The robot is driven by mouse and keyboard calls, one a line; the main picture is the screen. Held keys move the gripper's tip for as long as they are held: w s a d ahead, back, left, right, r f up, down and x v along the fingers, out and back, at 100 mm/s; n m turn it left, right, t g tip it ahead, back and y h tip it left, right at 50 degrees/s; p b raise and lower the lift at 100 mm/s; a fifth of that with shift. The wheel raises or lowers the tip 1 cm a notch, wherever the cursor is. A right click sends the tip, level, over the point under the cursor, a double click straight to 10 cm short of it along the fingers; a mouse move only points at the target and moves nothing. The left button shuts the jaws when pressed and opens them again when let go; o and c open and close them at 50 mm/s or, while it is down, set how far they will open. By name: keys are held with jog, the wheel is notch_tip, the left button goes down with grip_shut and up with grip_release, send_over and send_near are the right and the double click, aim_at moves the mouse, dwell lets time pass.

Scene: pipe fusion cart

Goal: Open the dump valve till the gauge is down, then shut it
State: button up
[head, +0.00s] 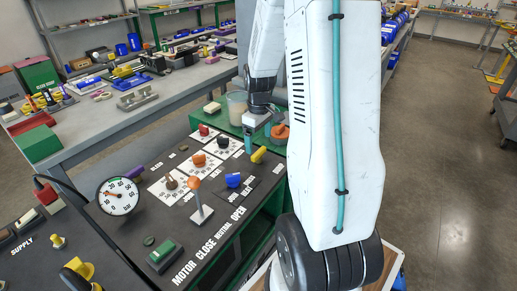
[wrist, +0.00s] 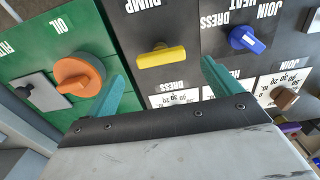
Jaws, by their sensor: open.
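The dump valve's yellow bar handle (wrist: 162,57) lies crosswise under the upside-down DUMP label in the wrist view. In the head view the yellow handle (head: 259,155) shows just below my gripper (head: 258,138). In the wrist view my gripper (wrist: 163,83) is open, with one teal finger to each side of the handle's line and nothing between them. The handle appears apart from both fingers. The round white gauge (head: 118,196) stands at the panel's left, its orange-red needle pointing left and slightly up; the exact reading is too small to tell.
Close to the left finger is an orange knob (wrist: 80,77) on a green plate; a blue knob (wrist: 246,39) lies right of the other finger. An orange-topped lever (head: 199,200) rises from the dark panel. A cluttered bench (head: 150,110) stands behind.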

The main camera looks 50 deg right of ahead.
aim_at(259, 151)
jog(key=shift+f, duration=2.35)
jog(key=c, duration=1)
